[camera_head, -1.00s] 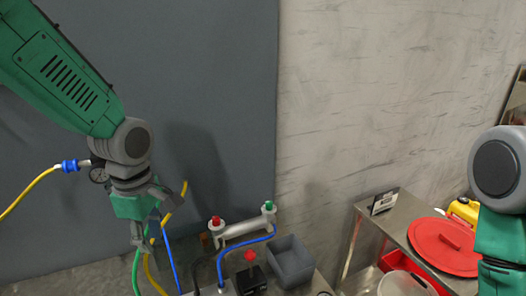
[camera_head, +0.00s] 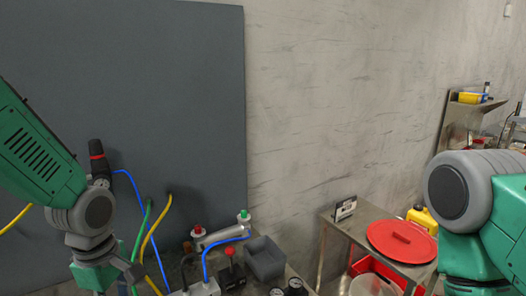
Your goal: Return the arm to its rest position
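My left arm (camera_head: 38,150), green with a grey wrist joint, comes in from the left. My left gripper (camera_head: 118,280) points down at the lower left, partly cut off by the bottom edge. I cannot make out its fingertips or whether it holds anything. My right arm (camera_head: 480,210) shows at the right edge as a large grey joint and green links. Its gripper is out of view.
Blue (camera_head: 134,185), green (camera_head: 139,240) and yellow (camera_head: 155,228) hoses hang beside my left gripper. A metal pipe with red and green knobs (camera_head: 222,236) and a grey bin (camera_head: 265,258) stand to its right. A steel table (camera_head: 340,228) carries a red round lid (camera_head: 402,241).

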